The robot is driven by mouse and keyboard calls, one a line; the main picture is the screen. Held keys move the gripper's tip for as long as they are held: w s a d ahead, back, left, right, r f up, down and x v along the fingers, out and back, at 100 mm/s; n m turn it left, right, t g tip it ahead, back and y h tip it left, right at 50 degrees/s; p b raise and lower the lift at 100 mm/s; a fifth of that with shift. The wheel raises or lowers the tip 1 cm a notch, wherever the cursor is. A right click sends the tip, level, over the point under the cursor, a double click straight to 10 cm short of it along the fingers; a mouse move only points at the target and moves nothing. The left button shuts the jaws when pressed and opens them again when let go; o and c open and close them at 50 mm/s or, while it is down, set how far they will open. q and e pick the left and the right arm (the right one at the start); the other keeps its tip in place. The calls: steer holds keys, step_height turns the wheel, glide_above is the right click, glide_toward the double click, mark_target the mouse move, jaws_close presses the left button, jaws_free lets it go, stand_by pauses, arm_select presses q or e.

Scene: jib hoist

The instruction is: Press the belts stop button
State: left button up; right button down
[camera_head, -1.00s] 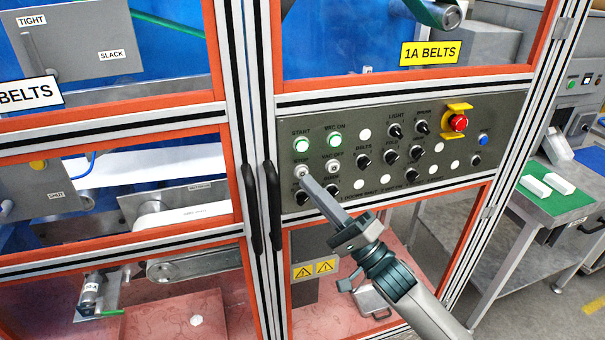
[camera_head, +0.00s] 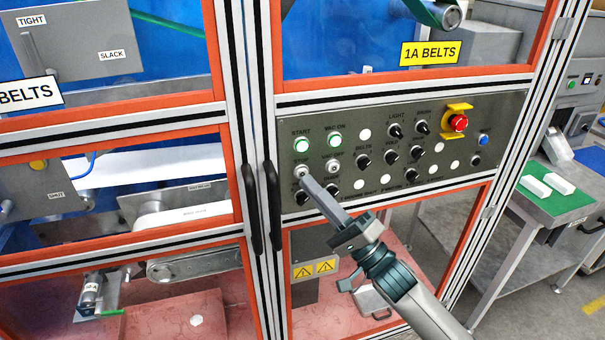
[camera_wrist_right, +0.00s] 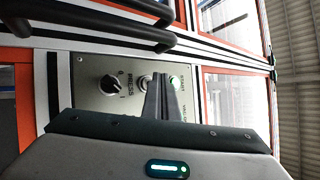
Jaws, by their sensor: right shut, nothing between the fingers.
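The stop button (camera_head: 301,170) is a pale round button under the STOP label on the grey control panel (camera_head: 445,152), below the lit green START button (camera_head: 302,145). My right gripper (camera_head: 305,181) is shut and empty, its fingertips at the lower edge of the stop button. I cannot tell whether they touch it. In the right wrist view the shut fingers (camera_wrist_right: 161,82) point at the panel beside the PRESS knob (camera_wrist_right: 112,86) and partly hide the buttons. My left gripper is not in view.
Several black knobs, a VAC OFF button (camera_head: 333,167) and a red emergency button (camera_head: 458,123) in a yellow guard share the panel. Black door handles (camera_head: 272,205) stand out just left of it. A green-topped table (camera_head: 550,198) is at the right.

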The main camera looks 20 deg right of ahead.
steer(key=shift+w, duration=0.15)
stand_by(0.5)
steer(key=shift+w, duration=0.25)
steer(key=shift+w, duration=0.45)
stand_by(0.9)
steer(key=shift+s, duration=0.1)
stand_by(0.3)
steer(key=shift+s+p, duration=0.5)
steer(key=shift+s, duration=0.25)
steer(key=s+p, duration=0.1)
steer(key=s, duration=0.4)
steer(key=shift+p, duration=0.35)
